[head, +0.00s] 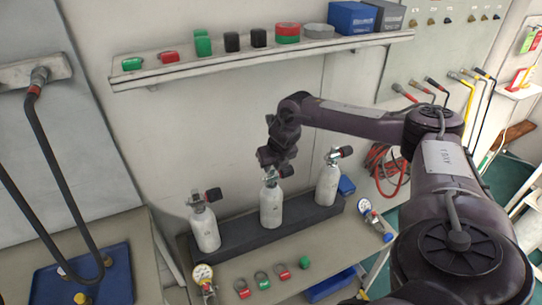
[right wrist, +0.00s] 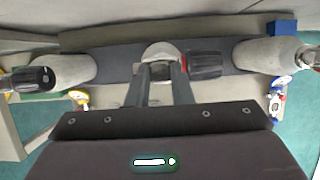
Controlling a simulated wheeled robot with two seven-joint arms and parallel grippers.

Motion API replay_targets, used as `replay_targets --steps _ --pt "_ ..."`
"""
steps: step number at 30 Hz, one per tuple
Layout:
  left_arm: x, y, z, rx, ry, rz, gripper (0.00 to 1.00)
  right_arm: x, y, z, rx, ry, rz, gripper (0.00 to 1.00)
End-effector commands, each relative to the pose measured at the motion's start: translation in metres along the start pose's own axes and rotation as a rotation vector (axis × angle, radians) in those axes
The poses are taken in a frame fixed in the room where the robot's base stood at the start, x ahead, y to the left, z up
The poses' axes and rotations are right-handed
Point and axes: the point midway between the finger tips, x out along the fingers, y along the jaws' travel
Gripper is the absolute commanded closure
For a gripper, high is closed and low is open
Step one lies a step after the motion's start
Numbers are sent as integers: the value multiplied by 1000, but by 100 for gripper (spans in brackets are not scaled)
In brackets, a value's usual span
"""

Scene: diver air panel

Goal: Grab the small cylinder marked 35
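Three small white cylinders with metal valves and dark knobs stand upright in a dark rack (head: 240,232): a left one (head: 205,230), a middle one (head: 271,208) and a right one (head: 327,184). No number is readable on any of them, so I cannot tell which is marked 35. My right gripper (head: 270,172) is at the top of the middle cylinder, hiding part of its valve. In the right wrist view its fingers (right wrist: 161,72) stand apart, one on each side of the middle cylinder's valve; contact is unclear. My left gripper is out of view.
A gauge (head: 203,277) and coloured rings (head: 263,280) lie on the bench before the rack. Another gauge (head: 375,219) is at the right. A wall shelf (head: 260,59) with small boxes is above. Red hose (head: 385,165) hangs right, and a blue tray (head: 85,278) is left.

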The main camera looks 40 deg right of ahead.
Motion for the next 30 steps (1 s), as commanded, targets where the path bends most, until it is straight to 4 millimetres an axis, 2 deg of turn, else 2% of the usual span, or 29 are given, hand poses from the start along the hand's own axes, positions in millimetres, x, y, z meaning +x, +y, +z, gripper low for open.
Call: replay_targets --steps 1,4,30 --pt "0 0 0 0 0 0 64 0 0 0 0 0 -1 87" --pt "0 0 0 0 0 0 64 0 0 0 0 0 -1 100" --pt "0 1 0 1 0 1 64 0 -1 0 1 0 -1 100"
